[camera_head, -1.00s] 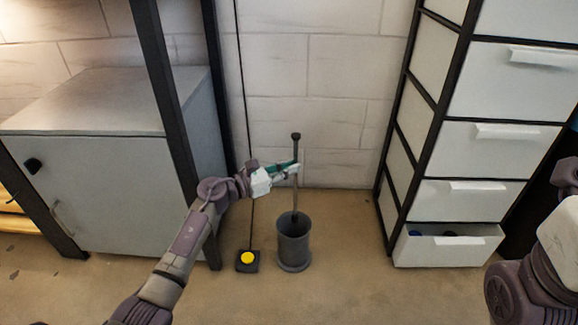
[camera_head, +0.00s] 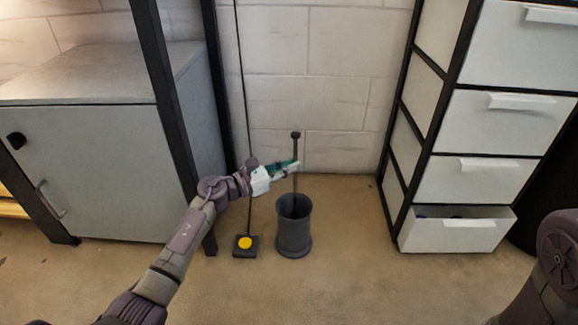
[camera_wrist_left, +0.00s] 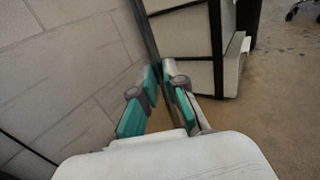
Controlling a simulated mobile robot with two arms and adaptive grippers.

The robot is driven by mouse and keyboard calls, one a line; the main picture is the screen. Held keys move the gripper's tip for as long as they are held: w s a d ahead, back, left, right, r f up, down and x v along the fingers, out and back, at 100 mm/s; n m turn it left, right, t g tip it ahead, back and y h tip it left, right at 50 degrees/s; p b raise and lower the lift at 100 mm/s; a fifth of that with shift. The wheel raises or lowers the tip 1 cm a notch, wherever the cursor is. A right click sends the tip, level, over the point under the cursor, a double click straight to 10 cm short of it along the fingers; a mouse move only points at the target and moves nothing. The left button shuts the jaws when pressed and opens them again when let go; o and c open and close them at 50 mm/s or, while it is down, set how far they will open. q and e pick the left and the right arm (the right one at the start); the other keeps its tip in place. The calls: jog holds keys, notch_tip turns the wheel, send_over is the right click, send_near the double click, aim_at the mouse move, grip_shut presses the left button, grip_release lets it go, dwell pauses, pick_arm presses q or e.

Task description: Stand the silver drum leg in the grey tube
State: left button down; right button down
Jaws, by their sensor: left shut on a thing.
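The silver drum leg (camera_head: 295,152) is a thin dark-looking metal rod with a knob at its top, nearly upright. The grey tube (camera_head: 293,237) stands upright on the floor by the wall. My left gripper (camera_head: 292,167) is shut on the leg in its upper part, above the tube. The leg's lower part passes into the tube's mouth, and its bottom end is hidden inside. In the left wrist view, the leg (camera_wrist_left: 145,38) runs between the teal-padded fingers. My right gripper is out of view; only part of my right arm shows at the lower right.
A black foot block with a yellow button (camera_head: 245,243) sits just left of the tube. A grey cabinet (camera_head: 110,175) stands at left. A white drawer unit (camera_head: 462,180) stands at right with its lowest drawer open. The floor in front of the tube is clear.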

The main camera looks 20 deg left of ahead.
pick_arm(q)
jog(key=shift+f+b, duration=1.6)
jog(key=shift+f, duration=0.3)
jog(key=c, duration=1.2)
grip_release()
jog(key=shift+o, duration=0.2)
jog(key=v, duration=1.2)
